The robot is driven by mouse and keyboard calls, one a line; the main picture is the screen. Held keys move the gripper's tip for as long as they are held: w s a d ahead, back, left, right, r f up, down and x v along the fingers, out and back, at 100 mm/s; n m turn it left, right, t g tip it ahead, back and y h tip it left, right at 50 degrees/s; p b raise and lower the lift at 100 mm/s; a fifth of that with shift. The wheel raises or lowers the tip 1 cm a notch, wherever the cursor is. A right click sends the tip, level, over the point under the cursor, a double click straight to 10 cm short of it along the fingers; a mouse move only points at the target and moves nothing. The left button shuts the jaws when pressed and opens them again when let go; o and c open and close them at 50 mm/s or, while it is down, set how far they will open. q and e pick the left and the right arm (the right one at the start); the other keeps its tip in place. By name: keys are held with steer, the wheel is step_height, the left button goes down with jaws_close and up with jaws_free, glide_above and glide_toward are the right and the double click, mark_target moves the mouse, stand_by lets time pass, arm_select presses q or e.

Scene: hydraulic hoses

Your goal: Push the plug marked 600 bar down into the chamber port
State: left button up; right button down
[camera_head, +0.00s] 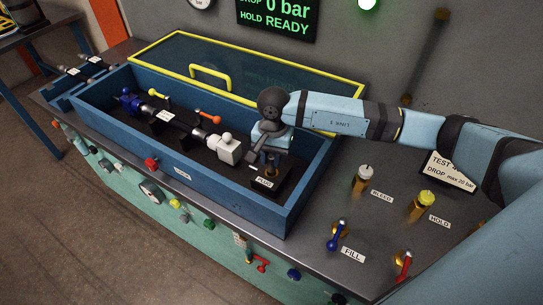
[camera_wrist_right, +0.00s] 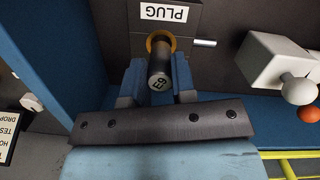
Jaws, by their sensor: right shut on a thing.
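My right gripper (camera_head: 268,152) reaches down into the right end of the blue chamber (camera_head: 285,208). In the right wrist view its two blue fingers (camera_wrist_right: 158,85) are shut on a dark cylindrical plug (camera_wrist_right: 160,62). The plug's end face carries a pale marking that is too small to read surely. A brass ring (camera_wrist_right: 153,38) shows at the plug's far end, by the dark block labelled PLUG (camera_wrist_right: 165,14). I cannot tell how deep the plug sits in the port. The block also shows in the head view (camera_head: 285,182). My left gripper is not in view.
Left of the gripper, a white clamp block (camera_head: 229,150) with a ball knob stands in the chamber. The yellow-framed lid (camera_head: 200,62) is behind. Bleed (camera_head: 364,178), hold (camera_head: 422,204) and fill (camera_head: 336,236) valves stand on the bench to the right. The display reads 0 bar, HOLD READY.

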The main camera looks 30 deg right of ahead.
mark_target(271, 171)
steer(key=shift+b, duration=0.85)
stand_by(1.3)
steer(key=shift+b, duration=0.3)
steer(key=shift+f, duration=0.15)
stand_by(0.3)
steer(key=shift+f+b, duration=0.3)
steer(key=shift+b, duration=0.2)
steer(key=shift+f+b, duration=1.35)
steer(key=c, duration=0.9)
jaws_free()
steer(key=shift+o, duration=0.2)
